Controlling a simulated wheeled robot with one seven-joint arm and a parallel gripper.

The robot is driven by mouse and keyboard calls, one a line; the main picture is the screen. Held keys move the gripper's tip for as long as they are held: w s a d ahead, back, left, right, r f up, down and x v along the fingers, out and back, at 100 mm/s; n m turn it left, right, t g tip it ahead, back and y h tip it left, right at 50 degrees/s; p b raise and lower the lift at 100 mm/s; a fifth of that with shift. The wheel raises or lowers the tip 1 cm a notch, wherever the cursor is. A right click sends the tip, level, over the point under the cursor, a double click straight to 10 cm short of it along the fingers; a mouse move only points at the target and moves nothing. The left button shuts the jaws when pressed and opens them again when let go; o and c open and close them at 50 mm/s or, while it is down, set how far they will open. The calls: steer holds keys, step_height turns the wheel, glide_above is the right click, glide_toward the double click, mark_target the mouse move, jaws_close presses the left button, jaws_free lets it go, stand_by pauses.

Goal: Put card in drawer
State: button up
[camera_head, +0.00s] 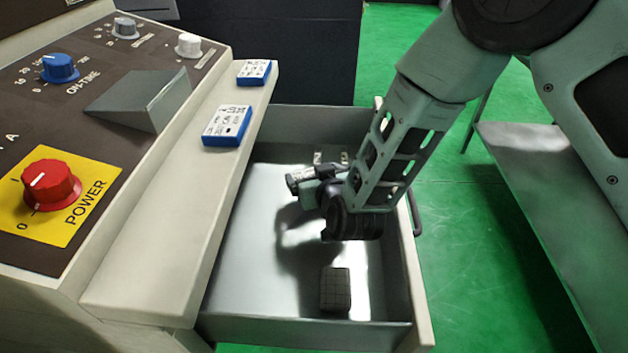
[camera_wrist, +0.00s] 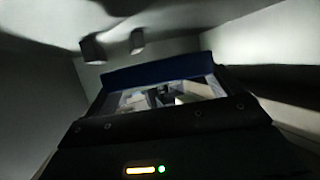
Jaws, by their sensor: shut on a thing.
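In the head view the held card is not clearly visible. The fingers are hard to make out in the dark wrist view. I cannot tell whether the card touches the drawer floor.
A dark grey block (camera_head: 335,290) lies near the drawer's front end. Two blue-and-white boxes (camera_head: 227,126) (camera_head: 254,72) lie on the ledge. A control panel with a red power knob (camera_head: 50,185) is at left. A grey-green bench (camera_head: 545,190) is at right.

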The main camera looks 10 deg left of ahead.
steer(key=shift+f, duration=0.7)
steer(key=shift+f+b, duration=0.45)
steer(key=shift+f, duration=0.2)
steer(key=o, duration=0.7)
steer(key=shift+d+f, duration=0.1)
steer(key=shift+d, duration=0.05)
